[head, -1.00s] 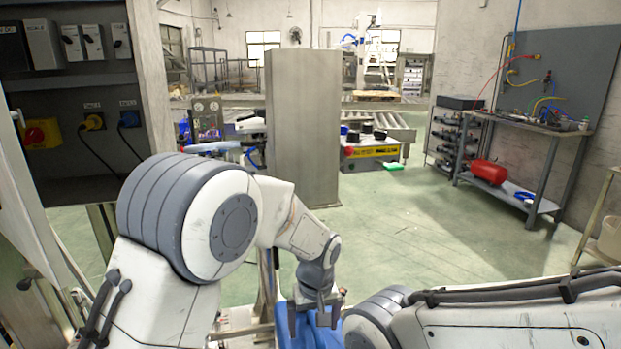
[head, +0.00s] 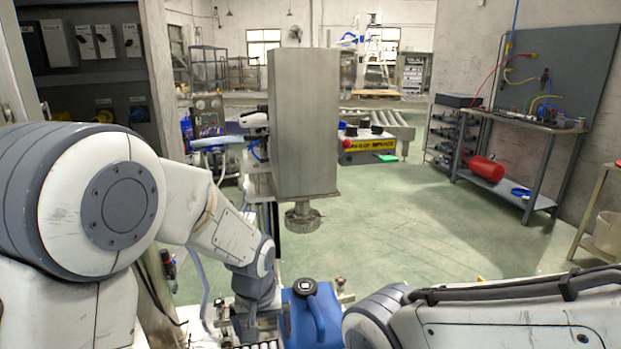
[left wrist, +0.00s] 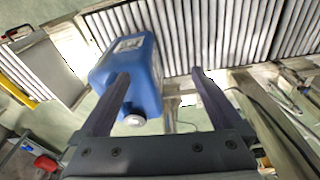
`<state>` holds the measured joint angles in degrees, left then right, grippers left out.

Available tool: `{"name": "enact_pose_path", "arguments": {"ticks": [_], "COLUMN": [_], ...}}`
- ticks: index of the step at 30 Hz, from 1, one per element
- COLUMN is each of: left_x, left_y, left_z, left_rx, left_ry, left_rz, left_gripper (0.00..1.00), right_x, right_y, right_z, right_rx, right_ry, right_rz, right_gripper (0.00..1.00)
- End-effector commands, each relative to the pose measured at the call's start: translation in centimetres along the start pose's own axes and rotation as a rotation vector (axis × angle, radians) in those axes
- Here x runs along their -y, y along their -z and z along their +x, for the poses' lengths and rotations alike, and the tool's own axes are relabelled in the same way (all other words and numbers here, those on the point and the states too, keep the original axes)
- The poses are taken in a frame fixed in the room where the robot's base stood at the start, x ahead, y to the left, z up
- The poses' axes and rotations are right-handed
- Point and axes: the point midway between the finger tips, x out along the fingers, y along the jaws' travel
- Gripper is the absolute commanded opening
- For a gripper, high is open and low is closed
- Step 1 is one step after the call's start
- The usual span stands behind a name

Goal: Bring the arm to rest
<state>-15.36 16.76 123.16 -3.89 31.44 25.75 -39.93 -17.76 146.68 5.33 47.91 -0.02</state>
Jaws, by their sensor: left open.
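My left arm comes in from the left in the head view. Its gripper (head: 263,326) points down at the lower middle, just left of a blue canister (head: 312,318) with a black cap. In the left wrist view my left gripper (left wrist: 160,74) is open with its two dark fingers spread. The blue canister (left wrist: 143,72) shows behind and beside the left finger there, with its cap toward the gripper. Nothing is held between the fingers. My right arm lies across the lower right of the head view, and its gripper is out of view.
A metal housing with a round nozzle (head: 303,217) hangs above the canister. A roller conveyor (left wrist: 232,35) runs beside the canister. A grey cabinet (head: 95,75) stands at the left and a workbench (head: 530,125) at the right. The green floor (head: 420,220) between is open.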

Motion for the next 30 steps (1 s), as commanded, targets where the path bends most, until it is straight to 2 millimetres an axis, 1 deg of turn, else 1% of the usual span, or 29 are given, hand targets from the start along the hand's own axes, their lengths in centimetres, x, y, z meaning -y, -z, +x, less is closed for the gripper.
{"name": "enact_pose_path", "arguments": {"ticks": [1,3,9,15,19,20,21,25,30], "left_x": [1.2,2.5,6.1,8.9,10.3,10.2,9.4,7.5,5.0], "left_y": [-0.5,-1.2,-3.5,-6.0,-7.6,-7.8,-8.0,-8.9,-10.7], "left_z": [-0.3,-0.6,-1.2,-1.6,-1.8,-1.9,-2.2,-2.9,-4.0], "left_rx": [-0.006,-0.014,-0.038,-0.062,-0.076,-0.078,-0.072,-0.053,-0.023], "left_ry": [-0.002,-0.004,-0.008,-0.004,0.002,0.000,-0.006,-0.022,-0.045], "left_rz": [0.005,0.021,0.062,0.100,0.122,0.135,0.160,0.219,0.312], "left_gripper": [1.00,1.00,1.00,1.00,1.00,1.00,1.00,1.00,1.00], "right_x": [0.0,0.0,0.0,0.0,0.0,0.0,0.0,0.0,0.0], "right_y": [0.0,0.0,0.0,0.0,0.0,0.0,0.0,0.0,0.0], "right_z": [0.0,0.0,0.0,0.0,0.0,0.0,0.0,0.0,0.0], "right_rx": [0.000,0.000,0.000,0.000,0.000,0.000,0.000,0.000,0.000], "right_ry": [0.000,0.000,0.000,0.000,0.000,0.000,0.000,0.000,0.000], "right_rz": [0.000,0.000,0.000,0.000,0.000,0.000,0.000,0.000,0.000], "right_gripper": [0.70,0.70,0.70,0.70,0.70,0.70,0.70,0.70,0.70]}}
